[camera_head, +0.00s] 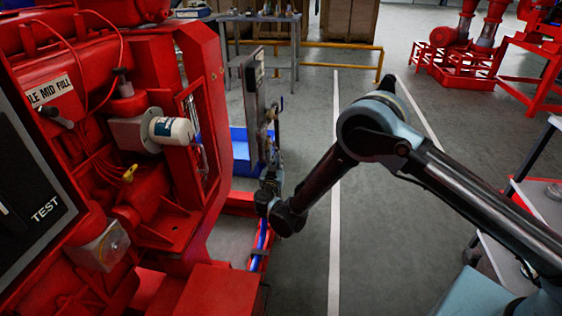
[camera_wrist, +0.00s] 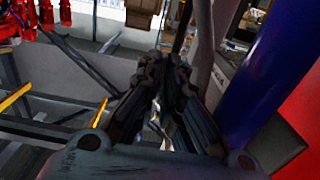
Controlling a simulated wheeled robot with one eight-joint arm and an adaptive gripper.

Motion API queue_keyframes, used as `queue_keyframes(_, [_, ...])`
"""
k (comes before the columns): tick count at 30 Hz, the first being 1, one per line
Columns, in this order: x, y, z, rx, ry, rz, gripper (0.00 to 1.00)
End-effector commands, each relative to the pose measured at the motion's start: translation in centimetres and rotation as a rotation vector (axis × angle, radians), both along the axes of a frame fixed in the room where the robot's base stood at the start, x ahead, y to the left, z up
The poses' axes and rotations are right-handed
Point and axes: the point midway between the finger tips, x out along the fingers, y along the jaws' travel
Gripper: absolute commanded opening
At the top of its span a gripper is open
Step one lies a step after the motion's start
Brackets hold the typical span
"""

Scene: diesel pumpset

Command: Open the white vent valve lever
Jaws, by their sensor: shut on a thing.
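My gripper (camera_head: 270,168) reaches down and away from me beside an upright grey post and panel (camera_head: 254,98), past the end of the red engine (camera_head: 160,190). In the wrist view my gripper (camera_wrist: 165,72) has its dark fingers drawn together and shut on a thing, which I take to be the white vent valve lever. The fingers cover that lever, and its angle cannot be made out. A small pale patch shows between the finger linkages, too blurred to name.
A blue bin (camera_head: 240,150) stands behind the post. A blue pipe (camera_wrist: 255,75) runs close on the right of my gripper in the wrist view. A yellow rail (camera_head: 335,46) and grey table (camera_head: 262,30) stand farther back. The floor (camera_head: 300,120) right of the post is clear.

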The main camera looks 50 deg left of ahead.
Motion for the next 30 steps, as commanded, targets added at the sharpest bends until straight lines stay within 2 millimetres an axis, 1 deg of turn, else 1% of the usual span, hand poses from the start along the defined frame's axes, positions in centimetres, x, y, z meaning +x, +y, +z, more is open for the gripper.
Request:
queue_keyframes(1, [0.31, -0.15, -0.26, 0.003, -0.001, -0.007, 0.0])
queue_keyframes(15, [0.12, -0.08, -0.25, 0.01, -0.009, -0.004, 0.0])
queue_keyframes(16, [0.12, -0.08, -0.25, 0.01, -0.009, -0.004, 0.13])
queue_keyframes(18, [0.08, -0.07, -0.23, 0.01, -0.009, -0.003, 0.27])
queue_keyframes(30, [-0.37, -0.13, -0.11, 0.01, -0.011, 0.001, 0.27])
